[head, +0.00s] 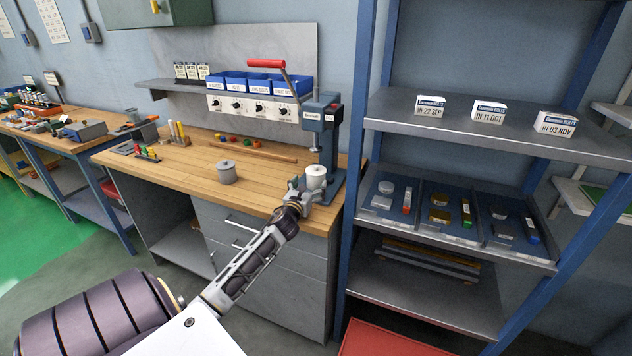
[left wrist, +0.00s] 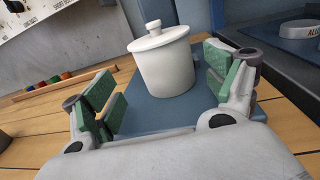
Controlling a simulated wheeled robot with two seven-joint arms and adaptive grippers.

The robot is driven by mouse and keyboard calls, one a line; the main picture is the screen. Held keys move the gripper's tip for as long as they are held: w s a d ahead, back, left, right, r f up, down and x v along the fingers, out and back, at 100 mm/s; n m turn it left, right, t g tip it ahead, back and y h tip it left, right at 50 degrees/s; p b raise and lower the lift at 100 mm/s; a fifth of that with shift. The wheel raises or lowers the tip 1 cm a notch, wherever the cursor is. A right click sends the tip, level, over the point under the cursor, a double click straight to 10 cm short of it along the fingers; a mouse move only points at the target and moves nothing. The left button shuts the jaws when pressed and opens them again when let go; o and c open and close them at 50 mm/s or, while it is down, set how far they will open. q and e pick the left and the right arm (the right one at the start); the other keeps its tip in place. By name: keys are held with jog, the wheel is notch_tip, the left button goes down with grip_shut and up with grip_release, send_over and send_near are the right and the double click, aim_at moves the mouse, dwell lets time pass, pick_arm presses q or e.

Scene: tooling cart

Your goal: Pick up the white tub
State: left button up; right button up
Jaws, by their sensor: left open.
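The white tub (head: 316,177), with a knobbed lid, stands upright on the blue base of the press at the right end of the wooden workbench. In the left wrist view the white tub (left wrist: 163,62) is ahead of and between the green-padded fingers. My left gripper (head: 308,192) is open and at the tub's near side. In the left wrist view my left gripper (left wrist: 165,92) has a finger on each side of the tub, with gaps visible. Its fingers hide part of the tub's lower side in the head view. My right gripper is not in view.
The press (head: 322,125) with a red-handled lever rises just behind the tub. A grey lidded tub (head: 225,172) stands to the left on the bench. A blue-framed shelf (head: 490,130) is close on the right. The bench's middle is mostly clear.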

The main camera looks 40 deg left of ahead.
aim_at(313, 181)
pick_arm(q)
jog(key=shift+w+r, duration=0.15)
jog(key=shift+w, duration=0.25)
jog(key=shift+r+x, duration=0.2)
jog(key=shift+x, duration=0.85)
jog(key=shift+w, duration=0.6)
jog(key=shift+w+a, duration=0.2)
jog(key=shift+w, duration=0.35)
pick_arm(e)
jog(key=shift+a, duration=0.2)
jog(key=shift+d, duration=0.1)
